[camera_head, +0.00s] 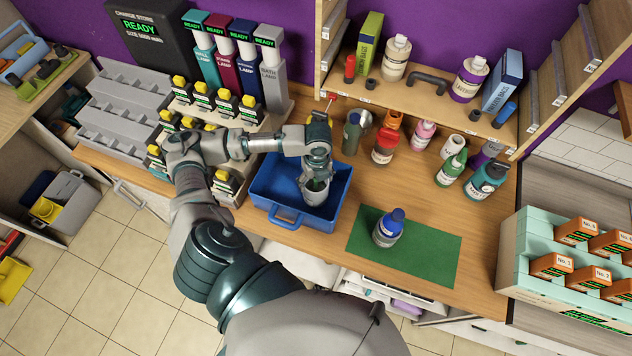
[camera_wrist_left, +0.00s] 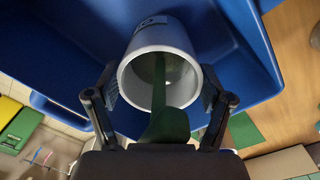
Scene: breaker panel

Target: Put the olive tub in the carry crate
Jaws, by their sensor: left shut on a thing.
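The blue carry crate (camera_head: 334,214) stands on the wooden counter with its handle toward the front. My left gripper (camera_head: 317,180) is over the crate, pointing down. It is shut on a pale grey tub (camera_head: 316,194), whose wall shows between the two fingers (camera_wrist_left: 160,100) in the left wrist view. The tub (camera_wrist_left: 160,37) is open-mouthed, with a dark green strip-like piece (camera_wrist_left: 164,115) in its mouth. The tub is within the crate's outline; I cannot tell whether it touches the floor. The crate's blue walls (camera_wrist_left: 235,30) surround it in the wrist view. My right gripper is not in view.
A blue-capped bottle (camera_head: 388,228) stands on a green mat (camera_head: 428,257) right of the crate. Several bottles and jars stand behind it, including a dark olive-green one (camera_head: 352,133). Yellow-topped units (camera_head: 225,107) crowd the left. Bare counter (camera_head: 350,205) lies between crate and mat.

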